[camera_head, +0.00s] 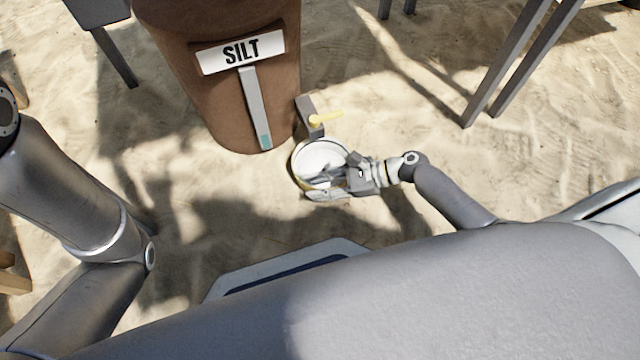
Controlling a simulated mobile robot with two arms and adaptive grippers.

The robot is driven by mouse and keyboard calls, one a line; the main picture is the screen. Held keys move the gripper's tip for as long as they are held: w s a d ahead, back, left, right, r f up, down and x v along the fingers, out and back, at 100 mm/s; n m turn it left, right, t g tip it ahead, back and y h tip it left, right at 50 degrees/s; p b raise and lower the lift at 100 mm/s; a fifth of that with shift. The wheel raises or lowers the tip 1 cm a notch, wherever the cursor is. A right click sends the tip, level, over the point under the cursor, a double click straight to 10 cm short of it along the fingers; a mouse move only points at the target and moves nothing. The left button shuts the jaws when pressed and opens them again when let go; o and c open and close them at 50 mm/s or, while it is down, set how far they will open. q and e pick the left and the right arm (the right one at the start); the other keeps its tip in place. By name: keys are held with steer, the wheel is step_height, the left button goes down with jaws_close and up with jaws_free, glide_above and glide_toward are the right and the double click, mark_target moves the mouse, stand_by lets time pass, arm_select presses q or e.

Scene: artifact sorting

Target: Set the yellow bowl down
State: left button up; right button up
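The yellow bowl (312,155) is near the middle of the head view. It has a thin yellowish rim and a pale whitish inside. It is below and just beside the tap of the brown barrel. My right gripper (328,184) is at the bowl's lower right edge, with one finger over the inside and one along the outside, so it looks shut on the rim. The fingers hide part of the bowl. Whether its underside touches the sand cannot be told. My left arm shows at the left, but its gripper is out of view.
Grey table legs (508,75) stand at upper right. Sand (390,110) is open between barrel and legs.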

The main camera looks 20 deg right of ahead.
steer(key=shift+o, duration=0.2)
steer(key=shift+r, duration=0.1)
steer(key=shift+d+r, duration=0.1)
steer(key=shift+d, duration=0.1)
steer(key=p+v, duration=0.7)
steer(key=v, duration=0.4)
steer(key=shift+d, duration=0.25)
steer(key=shift+s+r, duration=0.1)
steer(key=shift+s, duration=0.05)
steer(key=shift+s, duration=0.1)
